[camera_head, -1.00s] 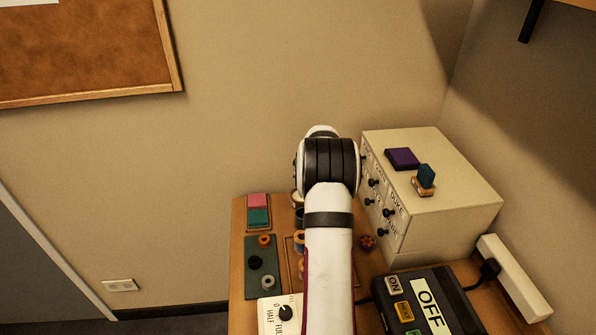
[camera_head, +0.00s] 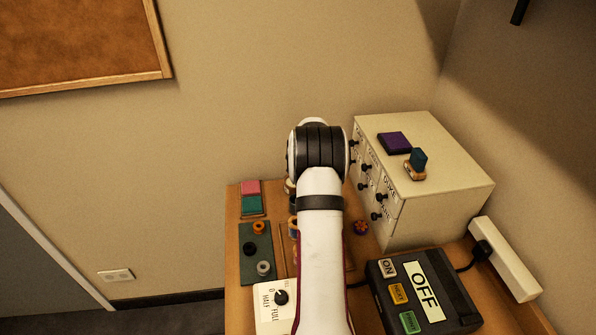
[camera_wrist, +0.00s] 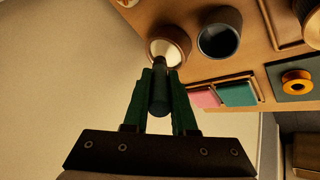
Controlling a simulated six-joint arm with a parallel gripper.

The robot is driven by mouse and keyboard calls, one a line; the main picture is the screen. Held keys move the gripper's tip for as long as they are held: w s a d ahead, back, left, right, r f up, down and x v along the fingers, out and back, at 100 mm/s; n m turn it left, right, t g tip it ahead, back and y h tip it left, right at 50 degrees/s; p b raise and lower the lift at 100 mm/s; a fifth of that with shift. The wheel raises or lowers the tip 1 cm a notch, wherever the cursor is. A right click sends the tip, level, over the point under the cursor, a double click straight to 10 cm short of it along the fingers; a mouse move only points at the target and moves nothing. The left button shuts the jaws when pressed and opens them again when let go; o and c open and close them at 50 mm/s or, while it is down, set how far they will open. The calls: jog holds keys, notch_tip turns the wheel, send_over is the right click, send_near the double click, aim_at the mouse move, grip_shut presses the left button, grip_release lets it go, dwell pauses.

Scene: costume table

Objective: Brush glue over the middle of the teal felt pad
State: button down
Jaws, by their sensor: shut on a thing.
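The teal felt pad (camera_wrist: 239,93) lies in a thin frame beside a pink pad (camera_wrist: 205,98). In the head view the teal pad (camera_head: 252,204) is at the table's far left, just in front of the pink one. In the wrist view my gripper (camera_wrist: 160,76) has its green fingers shut on a dark, round-ended handle, apparently the brush (camera_wrist: 158,103). Its far end points at a brown pot with a pale inside (camera_wrist: 184,37); I cannot tell whether it is inside the pot. In the head view my arm hides the gripper and brush.
A dark pot (camera_wrist: 222,38) stands beside the brown one. A dark mat (camera_head: 248,262) with several spools lies on the left. A cream drawer cabinet (camera_head: 455,190) stands at the right, and a black switch box (camera_head: 455,300) and dial box (camera_head: 268,318) are in front.

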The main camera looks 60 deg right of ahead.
jog(key=shift+f, duration=0.75)
dwell(1.2)
jog(key=shift+r, duration=3.6)
jog(key=w+a+r, duration=0.2)
jog(key=w+a, duration=0.1)
jog(key=a, duration=0.5)
jog(key=w+a+r+n, duration=0.1)
jog(key=w+a+r, duration=0.1)
jog(key=a, duration=0.6)
jog(key=w+a+r, duration=0.2)
jog(key=w+a, duration=0.1)
jog(key=a, duration=0.6)
jog(key=s+a+r, duration=0.3)
jog(key=a, duration=0.4)
jog(key=s+a+r+m, duration=0.1)
jog(key=s+a, duration=0.3)
jog(key=a, duration=0.4)
jog(key=s+a+r+m, duration=0.1)
jog(key=s+a+r, duration=0.2)
jog(key=a, duration=0.5)
jog(key=shift+s+r+g, duration=0.3)
jog(key=shift+s+r, duration=0.1)
jog(key=shift+r, duration=0.4)
